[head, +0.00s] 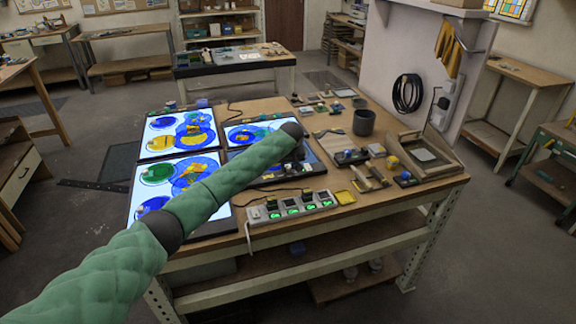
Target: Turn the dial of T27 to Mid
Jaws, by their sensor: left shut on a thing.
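My left arm, in a green quilted sleeve, reaches from the lower left over the table. Its dark wrist bends down at the far end, and my left gripper (299,153) is small and dark there, over the right-hand panels. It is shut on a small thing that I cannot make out. A pale control strip (290,207) with several dark knobs and green-lit displays lies near the front edge, nearer than the gripper and apart from it. No T27 label or dial marking is legible. My right gripper is not in view.
Several lit panels with blue, yellow and green glass rounds, such as the back left one (157,136), cover the table's left side. A dark cup (363,122), small blocks, tools and a wooden frame (424,154) crowd the right. A white wall stands behind.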

